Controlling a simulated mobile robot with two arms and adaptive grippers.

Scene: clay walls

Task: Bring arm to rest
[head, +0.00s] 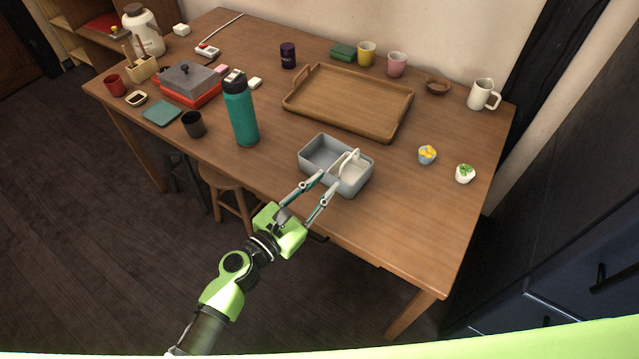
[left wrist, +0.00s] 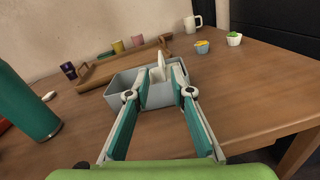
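My left gripper (head: 328,180) reaches in from the lower left in the head view. Its two fingers are spread apart with nothing between them, at the near side of a grey two-part bin (head: 318,148). In the left wrist view the open fingers (left wrist: 159,78) overlap the bin (left wrist: 120,82) in the picture; I cannot tell whether they touch it. A white item (head: 349,160) with an upright part sits in the bin's right compartment. My right gripper is not in view.
A teal bottle (head: 241,115) stands left of the bin on the wooden table (head: 400,215). A wooden tray (head: 345,97) lies behind it. Two small cups (head: 427,155) (head: 465,173) stand to the right. The table's front right is clear. A stool (head: 228,185) is below the front edge.

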